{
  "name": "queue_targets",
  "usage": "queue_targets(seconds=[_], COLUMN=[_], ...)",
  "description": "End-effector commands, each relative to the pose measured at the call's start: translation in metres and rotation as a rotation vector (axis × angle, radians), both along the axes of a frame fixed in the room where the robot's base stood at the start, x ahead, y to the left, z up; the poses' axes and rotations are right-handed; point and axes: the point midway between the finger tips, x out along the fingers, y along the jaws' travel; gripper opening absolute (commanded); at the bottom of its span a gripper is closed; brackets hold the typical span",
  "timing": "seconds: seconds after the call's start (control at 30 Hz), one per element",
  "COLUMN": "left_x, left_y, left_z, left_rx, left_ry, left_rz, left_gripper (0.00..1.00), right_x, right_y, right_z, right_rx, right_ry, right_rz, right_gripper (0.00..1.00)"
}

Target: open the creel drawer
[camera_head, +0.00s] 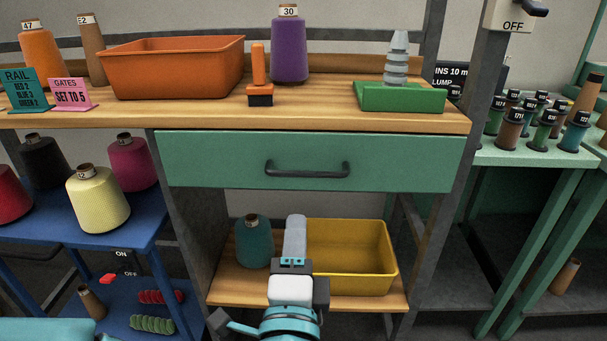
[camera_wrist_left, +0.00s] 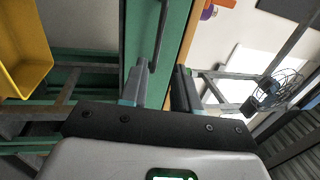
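The creel drawer (camera_head: 220,158) has a green front under the wooden top and looks closed. Its dark bar handle (camera_head: 307,170) runs across the middle of the front. My left gripper (camera_head: 296,222) points up below the handle, apart from it in the head view. In the left wrist view, my left gripper (camera_wrist_left: 160,78) has its two fingers spread with nothing between them. The handle (camera_wrist_left: 158,35) shows ahead, in line with the gap between the fingers, against the green drawer front (camera_wrist_left: 138,25). My right gripper is in neither view.
Below the drawer, a lower shelf (camera_head: 230,292) holds a teal cone (camera_head: 253,243) and a yellow bin (camera_head: 350,255), close behind my left gripper. On top stand an orange bin (camera_head: 172,68), a purple cone (camera_head: 289,48) and a green tray (camera_head: 400,98). The space before the drawer looks clear.

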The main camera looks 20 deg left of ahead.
Motion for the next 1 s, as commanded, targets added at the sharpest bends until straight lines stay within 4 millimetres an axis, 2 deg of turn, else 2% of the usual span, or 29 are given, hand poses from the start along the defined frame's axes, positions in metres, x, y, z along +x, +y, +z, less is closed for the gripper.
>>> queue_targets(seconds=[0.3,0.5,0.7,1.0], left_x=[0.076,0.114,0.132,0.134], left_y=[0.021,0.030,0.034,0.035], left_z=[0.012,0.020,0.025,0.026], left_rx=[-0.002,0.000,0.000,0.000], left_ry=[-0.001,0.002,0.001,0.002], left_rz=[0.006,0.002,0.000,-0.001], left_gripper=[0.31,0.31,0.31,0.31], right_x=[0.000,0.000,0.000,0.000], right_y=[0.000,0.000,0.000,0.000], right_z=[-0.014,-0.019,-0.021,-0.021], right_rx=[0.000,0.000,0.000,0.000], right_ry=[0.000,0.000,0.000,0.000], right_rz=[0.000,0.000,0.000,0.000], right_gripper=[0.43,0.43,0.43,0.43])
